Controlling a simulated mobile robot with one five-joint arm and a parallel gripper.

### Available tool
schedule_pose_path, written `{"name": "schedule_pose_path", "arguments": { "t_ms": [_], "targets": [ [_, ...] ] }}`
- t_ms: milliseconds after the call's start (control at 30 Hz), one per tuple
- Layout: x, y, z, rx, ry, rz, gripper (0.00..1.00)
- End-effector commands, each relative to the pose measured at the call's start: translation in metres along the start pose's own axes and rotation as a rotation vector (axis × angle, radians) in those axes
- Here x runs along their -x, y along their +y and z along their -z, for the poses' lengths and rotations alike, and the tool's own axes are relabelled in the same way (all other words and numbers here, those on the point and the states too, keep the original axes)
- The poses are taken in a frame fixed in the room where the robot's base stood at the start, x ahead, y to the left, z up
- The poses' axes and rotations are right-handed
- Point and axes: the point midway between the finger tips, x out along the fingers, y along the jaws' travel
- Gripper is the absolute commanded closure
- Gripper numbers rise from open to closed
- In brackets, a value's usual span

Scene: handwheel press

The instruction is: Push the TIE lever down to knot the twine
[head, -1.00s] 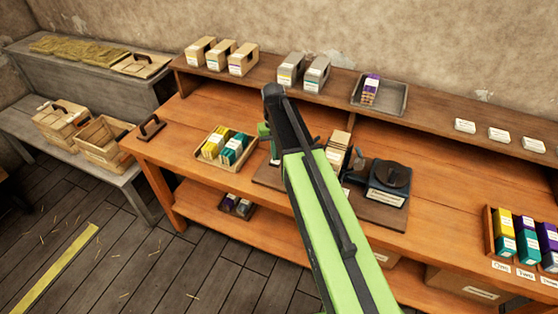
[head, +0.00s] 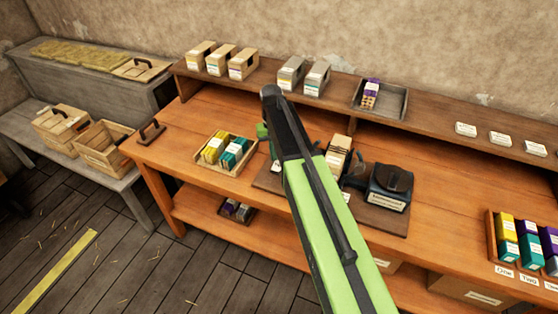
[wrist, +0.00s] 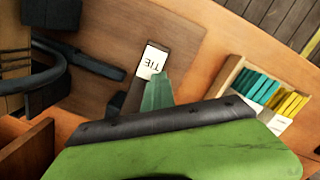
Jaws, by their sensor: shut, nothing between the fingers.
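The white TIE label (wrist: 151,62) shows in the wrist view, lying over a brown wooden base board (wrist: 110,55). A dark bar (wrist: 133,96), which looks like the lever, runs from the label toward my gripper. My gripper (wrist: 158,92) is shut and empty, its greenish fingertip right beside the label and bar. I cannot tell whether it touches them. In the head view my arm hides the lever and most of the gripper. The dark blue press part with a label plate (head: 389,187) stands on the board, right of my arm.
A wooden tray (wrist: 236,72) of yellow and teal packets is close to my gripper. Dark curved metal parts (wrist: 45,70) lie at the left of the wrist view. A raised shelf (head: 430,135) runs along the back.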

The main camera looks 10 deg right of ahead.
Motion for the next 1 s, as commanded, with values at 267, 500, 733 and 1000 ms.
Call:
{"name": "schedule_pose_path", "arguments": {
  "t_ms": [267,500,733,1000],
  "targets": [
    [0.031,0.001,-0.001,-0.001,0.001,-0.001,1.0],
    [0.085,0.0,-0.002,0.0,0.001,-0.001,1.0],
    [0.135,0.0,-0.002,0.0,0.001,0.0,1.0],
    [0.176,0.0,-0.002,0.0,0.002,0.0,1.0]
  ]
}}
